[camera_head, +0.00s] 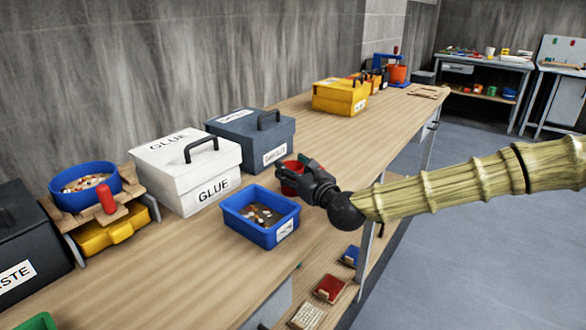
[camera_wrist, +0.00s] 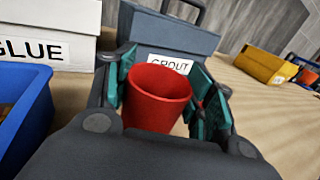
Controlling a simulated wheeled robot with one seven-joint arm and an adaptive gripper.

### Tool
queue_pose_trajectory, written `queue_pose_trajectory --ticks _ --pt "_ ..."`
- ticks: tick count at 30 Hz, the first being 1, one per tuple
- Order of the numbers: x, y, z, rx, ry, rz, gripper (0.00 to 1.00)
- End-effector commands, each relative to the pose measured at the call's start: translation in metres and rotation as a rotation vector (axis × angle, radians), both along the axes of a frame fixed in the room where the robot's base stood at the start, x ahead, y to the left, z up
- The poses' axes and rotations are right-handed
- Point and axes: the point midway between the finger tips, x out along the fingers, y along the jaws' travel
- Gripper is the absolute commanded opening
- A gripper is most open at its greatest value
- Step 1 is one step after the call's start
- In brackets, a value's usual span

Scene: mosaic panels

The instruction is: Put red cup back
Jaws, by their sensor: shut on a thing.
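The red cup (camera_wrist: 155,97) stands between my gripper's two green-padded fingers in the wrist view. It is upright, with its open mouth facing up. My gripper (camera_head: 305,178) is shut on the cup. In the head view the red cup (camera_head: 291,178) is partly hidden by the gripper, just right of the blue bin and in front of the grey box. Whether the cup's base touches the bench cannot be told.
A blue bin (camera_head: 236,226) with small pieces sits left of my gripper. A white GLUE box (camera_head: 174,196) and a grey box (camera_head: 262,133) stand behind. A yellow box (camera_head: 341,97) is farther along; bare bench (camera_head: 330,137) lies between. A blue bowl (camera_head: 84,197) stands at left.

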Motion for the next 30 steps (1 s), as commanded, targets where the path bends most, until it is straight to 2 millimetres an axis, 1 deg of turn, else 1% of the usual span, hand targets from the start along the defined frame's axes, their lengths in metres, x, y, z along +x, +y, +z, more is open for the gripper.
queue_pose_trajectory --ticks 6,7,10,11,19,23,26,30 --pt "0.000 0.000 -0.003 0.000 0.000 0.000 0.22" --pt "0.000 0.000 -0.003 0.000 0.000 0.000 0.56" --pt "0.000 0.000 -0.002 0.000 0.000 0.000 0.74" --pt "0.000 0.000 -0.002 0.000 0.000 0.000 0.75" --pt "0.000 0.000 -0.002 0.000 0.000 0.000 0.75" --pt "0.000 0.000 0.002 -0.001 -0.001 0.000 0.75" --pt "-0.006 -0.005 0.000 0.001 0.001 -0.001 0.75" --pt "-0.023 -0.015 0.000 0.002 0.001 0.000 0.75"
